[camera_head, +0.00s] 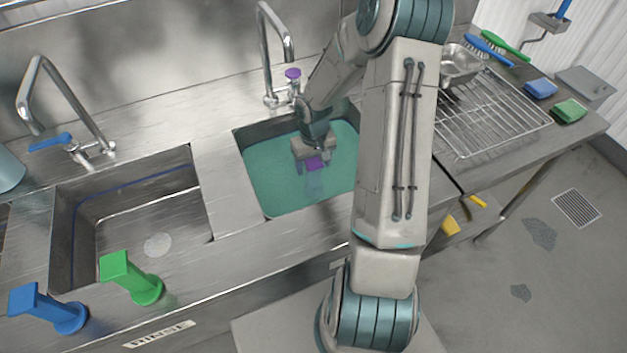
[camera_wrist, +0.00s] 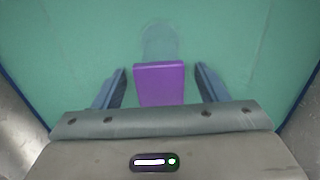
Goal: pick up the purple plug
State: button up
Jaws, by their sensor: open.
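The purple plug (camera_head: 315,163) is in the right-hand sink, which holds green-blue water. In the wrist view the plug's purple block-shaped top (camera_wrist: 160,84) sits between the two fingers, with a gap on each side. A paler round shape shows under the water just beyond it. My gripper (camera_head: 312,162) is over the sink, pointing down at the plug. In the wrist view my gripper (camera_wrist: 161,88) is open, with one finger on each side of the purple top. The plug's lower part is blurred by the water.
The left sink (camera_head: 150,200) is empty. A green plug (camera_head: 132,277) and a blue plug (camera_head: 48,308) stand on the front ledge. A tap with a purple handle (camera_head: 292,73) rises behind the filled sink. A wire rack (camera_head: 490,110) lies to the right.

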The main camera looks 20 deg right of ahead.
aim_at(314, 176)
jog(key=shift+f, duration=1.35)
grip_shut()
jog(key=shift+r, duration=0.2)
